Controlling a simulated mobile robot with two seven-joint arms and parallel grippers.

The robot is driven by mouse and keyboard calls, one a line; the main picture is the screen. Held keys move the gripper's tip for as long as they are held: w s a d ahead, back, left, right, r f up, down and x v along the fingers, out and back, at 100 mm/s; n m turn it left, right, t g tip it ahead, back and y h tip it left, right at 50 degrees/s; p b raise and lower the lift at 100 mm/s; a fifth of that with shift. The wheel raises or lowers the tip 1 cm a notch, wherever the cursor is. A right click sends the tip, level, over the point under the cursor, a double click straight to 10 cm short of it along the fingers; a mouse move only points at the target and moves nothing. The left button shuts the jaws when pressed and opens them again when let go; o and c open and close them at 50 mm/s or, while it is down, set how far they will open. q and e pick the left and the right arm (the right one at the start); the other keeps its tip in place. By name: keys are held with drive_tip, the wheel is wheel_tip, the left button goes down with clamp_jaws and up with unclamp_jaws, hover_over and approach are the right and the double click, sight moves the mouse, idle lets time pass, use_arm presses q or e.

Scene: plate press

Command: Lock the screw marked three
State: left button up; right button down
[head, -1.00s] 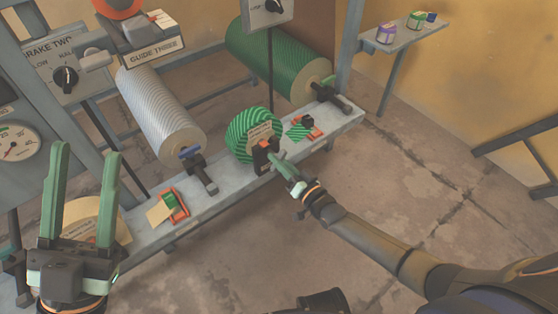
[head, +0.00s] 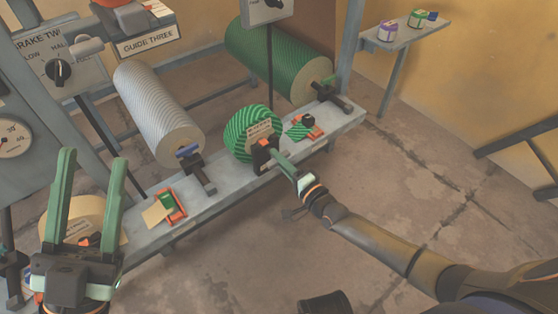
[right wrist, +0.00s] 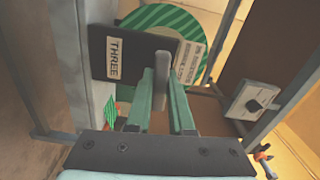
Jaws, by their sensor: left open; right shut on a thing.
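The screw marked three shows in the right wrist view as a grey upright handle (right wrist: 161,68) by a black block (right wrist: 130,45) labelled THREE. My right gripper (right wrist: 158,85) is shut on this handle. In the head view the black block (head: 262,152) stands at the bench's front edge, before a green striped roll (head: 243,128). There my right gripper (head: 278,160) reaches it from the lower right and partly hides the handle. My left gripper (head: 93,160) is open and empty at the lower left, in front of a cream roll (head: 84,210).
The grey bench (head: 225,190) also carries a white striped roller (head: 155,110) and a green roller (head: 280,60). Orange-framed pads (head: 172,206) lie on it. A GUIDE THREE sign (head: 148,44) hangs at upper left. The floor (head: 400,180) before the bench is mostly clear.

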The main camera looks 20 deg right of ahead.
drive_tip(key=shift+f+m, duration=0.1)
drive_tip(key=shift+m, duration=0.5)
drive_tip(key=c, duration=0.8)
unclamp_jaws()
drive_tip(key=p+v, duration=0.3)
drive_tip(key=v, duration=0.9)
drive_tip(key=shift+s+p, duration=0.25)
drive_tip(key=shift+p, duration=0.1)
drive_tip(key=shift+s+d, duration=0.1)
